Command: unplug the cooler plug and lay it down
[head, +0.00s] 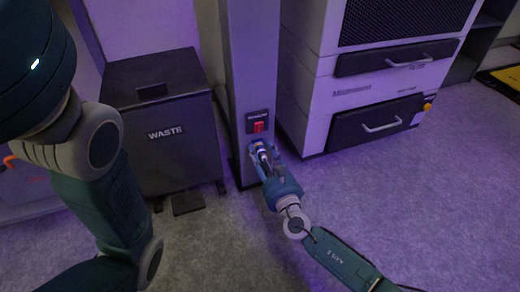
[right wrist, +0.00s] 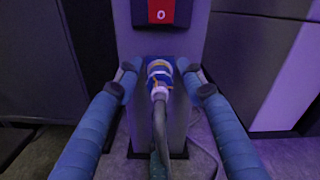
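The cooler plug (right wrist: 159,80), blue and white with a yellowish band, sits in a socket low on the front of the grey post (head: 250,60). Its grey cable (right wrist: 160,125) runs toward the camera in the right wrist view. In the head view the plug (head: 262,152) is partly hidden by my right gripper (head: 259,148). The blue fingers of the right gripper (right wrist: 160,79) are spread, one on each side of the plug, with visible gaps to it. My left arm shows at the left of the head view, but its gripper is out of view.
A red switch (right wrist: 161,11) marked 0 is just above the socket, and also shows in the head view (head: 258,127). A dark waste bin (head: 165,130) stands left of the post, a white drawer cabinet (head: 350,95) right. Carpet (head: 430,190) at right is clear.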

